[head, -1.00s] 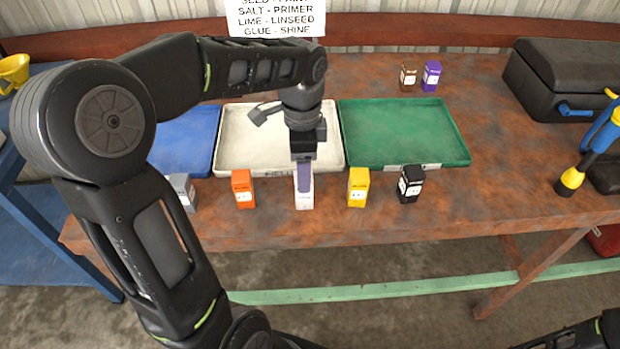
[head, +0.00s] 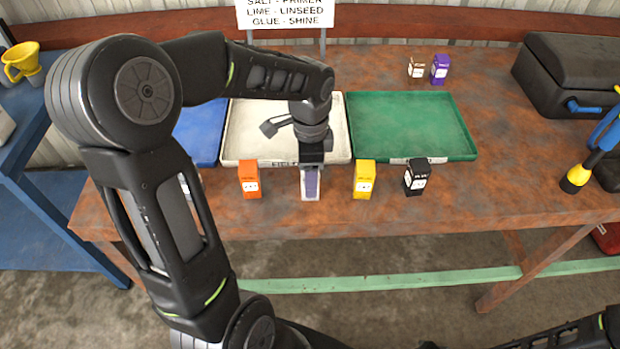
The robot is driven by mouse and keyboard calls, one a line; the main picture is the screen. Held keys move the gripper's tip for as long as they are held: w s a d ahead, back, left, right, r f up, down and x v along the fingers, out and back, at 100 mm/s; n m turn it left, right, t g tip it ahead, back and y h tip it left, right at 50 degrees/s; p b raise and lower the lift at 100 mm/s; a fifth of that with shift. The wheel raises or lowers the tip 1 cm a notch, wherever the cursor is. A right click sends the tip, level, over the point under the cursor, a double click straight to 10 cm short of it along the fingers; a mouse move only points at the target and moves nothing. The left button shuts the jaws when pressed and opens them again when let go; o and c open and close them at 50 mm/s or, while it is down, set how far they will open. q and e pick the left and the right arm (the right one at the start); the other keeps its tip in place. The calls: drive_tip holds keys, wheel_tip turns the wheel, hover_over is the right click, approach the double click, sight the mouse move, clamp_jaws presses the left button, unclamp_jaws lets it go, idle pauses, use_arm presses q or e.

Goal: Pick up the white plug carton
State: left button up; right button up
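The white plug carton (head: 304,194) stands on the rusty workbench, in front of the white tray, between an orange carton (head: 249,180) and a yellow carton (head: 365,180). My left gripper (head: 312,182) points down at the white carton. A purple-grey finger covers most of the carton's near face, leaving white at its edges and bottom. The other finger is hidden, so I cannot tell whether the gripper grips the carton. My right gripper is out of view.
A black carton (head: 417,177) stands to the right. A blue tray (head: 200,132), white tray (head: 245,130) and green tray (head: 410,125) lie behind the cartons. Brown (head: 417,68) and purple (head: 440,69) cartons stand farther back. A black case (head: 570,75) is at back right.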

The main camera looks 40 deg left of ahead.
use_arm(q)
drive_tip(key=shift+f, duration=1.45)
clamp_jaws()
